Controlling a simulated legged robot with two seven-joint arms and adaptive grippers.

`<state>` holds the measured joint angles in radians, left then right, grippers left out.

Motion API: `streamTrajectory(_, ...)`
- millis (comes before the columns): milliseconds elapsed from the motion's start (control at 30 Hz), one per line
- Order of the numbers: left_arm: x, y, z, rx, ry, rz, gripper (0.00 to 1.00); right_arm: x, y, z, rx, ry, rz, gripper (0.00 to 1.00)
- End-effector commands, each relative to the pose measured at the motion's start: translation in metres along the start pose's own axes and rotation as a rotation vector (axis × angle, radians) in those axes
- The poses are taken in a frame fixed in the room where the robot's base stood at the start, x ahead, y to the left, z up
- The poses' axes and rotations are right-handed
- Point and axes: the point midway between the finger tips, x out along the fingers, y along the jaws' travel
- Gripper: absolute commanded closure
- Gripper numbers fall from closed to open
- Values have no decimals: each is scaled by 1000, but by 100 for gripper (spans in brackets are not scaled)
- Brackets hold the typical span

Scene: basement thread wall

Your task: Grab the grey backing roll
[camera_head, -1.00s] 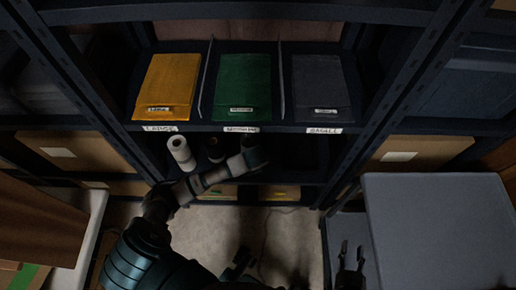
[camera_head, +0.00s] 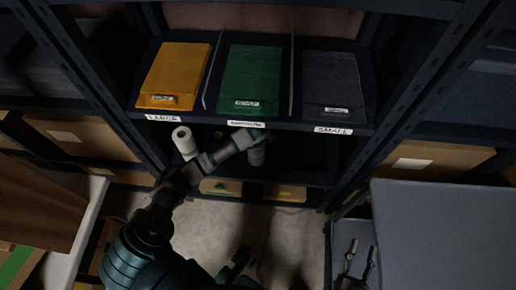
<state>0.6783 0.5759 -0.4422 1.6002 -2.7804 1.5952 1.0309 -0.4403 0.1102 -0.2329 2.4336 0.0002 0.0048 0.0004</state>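A grey roll (camera_head: 256,155) is partly visible on the dark lower shelf, under the end of my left arm. My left gripper (camera_head: 258,137) is at the roll's upper end in shadow. Its fingers do not show clearly, so I cannot tell whether they touch or hold the roll. A white roll (camera_head: 184,141) stands to the left of the arm. A dark roll (camera_head: 219,135) shows faintly behind the arm. My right gripper (camera_head: 359,263) is low at the right, far from the rolls, with its two fingers apart and nothing between them.
Yellow (camera_head: 174,70), green (camera_head: 250,75) and dark grey (camera_head: 332,80) packs lie on the labelled shelf (camera_head: 280,125) above. Shelf posts stand either side. Cardboard boxes sit below.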

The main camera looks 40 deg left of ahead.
Motion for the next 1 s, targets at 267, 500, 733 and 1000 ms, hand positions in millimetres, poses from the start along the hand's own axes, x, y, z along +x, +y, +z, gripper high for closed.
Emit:
streamTrajectory(267,1,1,0,-1,2,1,55,2,-1,2,1,-5,0,60)
streamTrajectory(500,2,1,0,0,1,4,87,2,-1,2,2,-6,1,60)
streamTrajectory(733,0,1,0,0,3,3,88,3,0,2,1,-13,1,60)
streamTrajectory(1000,-17,1,-19,2,1,-1,88,-4,4,21,-12,-187,9,60)
